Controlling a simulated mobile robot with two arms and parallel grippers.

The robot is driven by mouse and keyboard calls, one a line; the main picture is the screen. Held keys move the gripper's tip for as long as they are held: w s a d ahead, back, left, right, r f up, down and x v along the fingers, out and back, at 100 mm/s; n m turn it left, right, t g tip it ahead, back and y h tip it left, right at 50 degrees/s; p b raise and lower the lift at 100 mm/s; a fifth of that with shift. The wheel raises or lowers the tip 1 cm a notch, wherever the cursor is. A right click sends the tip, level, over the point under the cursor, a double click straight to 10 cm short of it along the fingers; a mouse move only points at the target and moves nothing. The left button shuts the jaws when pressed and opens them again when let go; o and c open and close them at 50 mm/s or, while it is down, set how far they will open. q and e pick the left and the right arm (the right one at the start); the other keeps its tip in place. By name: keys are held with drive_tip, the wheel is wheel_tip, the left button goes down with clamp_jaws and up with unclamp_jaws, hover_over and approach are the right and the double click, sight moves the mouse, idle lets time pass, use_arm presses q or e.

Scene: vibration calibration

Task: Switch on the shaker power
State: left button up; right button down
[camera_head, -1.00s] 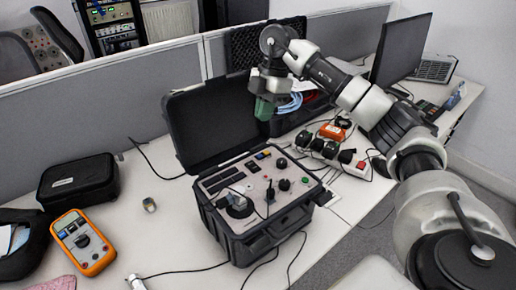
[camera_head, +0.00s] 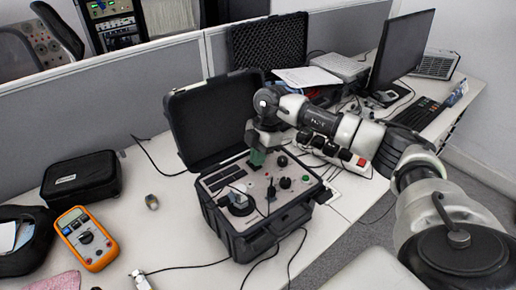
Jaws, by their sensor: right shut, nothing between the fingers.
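The shaker (camera_head: 247,215) is an open black case with a grey control panel, standing on the white desk. Its panel carries dark slots, black knobs, a small red button and a green button near the right corner. My right gripper (camera_head: 257,158) has green fingertips and is shut and empty. It points down at the far edge of the panel, in front of the raised lid (camera_head: 212,115). It hides the small coloured switches there, and I cannot tell whether it touches them. My left gripper is not in view.
An orange multimeter (camera_head: 87,238) and a black pouch (camera_head: 82,180) lie at the left. A power strip (camera_head: 345,158) lies right of the case, partly behind my right arm. A monitor (camera_head: 401,50) stands at the back right. Cables run along the front desk.

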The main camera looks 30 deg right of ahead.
drive_tip(key=shift+s+f, duration=0.15)
drive_tip(key=shift+f, duration=0.25)
drive_tip(key=shift+w+r+p, duration=0.25)
drive_tip(key=shift+w+p, duration=0.1)
drive_tip(key=shift+w, duration=0.5)
drive_tip(key=shift+s+r, duration=0.1)
